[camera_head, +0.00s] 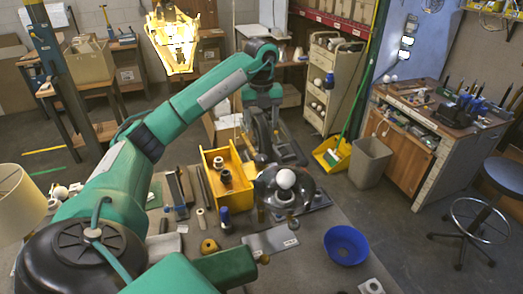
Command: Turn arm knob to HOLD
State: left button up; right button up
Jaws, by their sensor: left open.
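My left arm rises from the lower left, bends at the top and comes down to my left gripper (262,150), which is open over the far side of the bench. I cannot make out the arm knob or any HOLD mark. My right gripper is not in view.
A yellow bin (220,190) with dark parts stands left of the black base. A blue bowl (346,245) sits to the right on the bench. A grey plate (270,241) and small parts lie in front. A cream lampshade (20,203) is at far left.

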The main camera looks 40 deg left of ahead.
pick_arm(q)
jog(key=p, duration=0.2)
send_over(261, 157)
notch_tip(261, 157, down, 6)
jog(key=shift+r, duration=0.25)
notch_tip(261, 157, down, 6)
jog(key=shift+s+f+p, duration=0.1)
jog(key=shift+p, duration=1.15)
jog(key=shift+f, duration=0.55)
jog(key=shift+d, duration=0.1)
jog(key=c, duration=1)
jog(key=shift+f, duration=0.1)
